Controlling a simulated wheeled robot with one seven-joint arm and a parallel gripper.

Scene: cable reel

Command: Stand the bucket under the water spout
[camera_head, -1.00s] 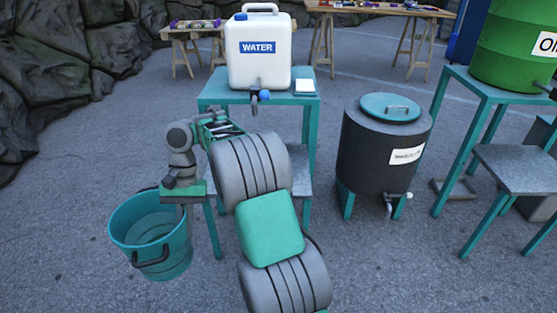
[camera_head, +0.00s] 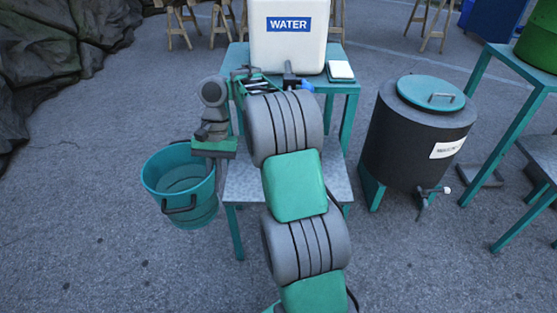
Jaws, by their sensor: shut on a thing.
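The teal bucket (camera_head: 166,186) is near upright at the left of the water stand, with its open top facing up and a dark grip on its near side. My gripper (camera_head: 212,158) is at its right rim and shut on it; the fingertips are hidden. The white WATER container (camera_head: 288,45) stands on the teal stand (camera_head: 344,88). Its spout (camera_head: 290,80), with a blue tap (camera_head: 307,87), points out over the stand's front edge. Below is a grey metal shelf (camera_head: 244,184), partly covered by my arm. The bucket is left of this shelf, not under the spout.
A dark lidded barrel (camera_head: 405,140) with a low tap stands right of the stand. Another teal stand (camera_head: 497,82) with a green drum (camera_head: 541,40) is farther right. Open pavement lies at the front left.

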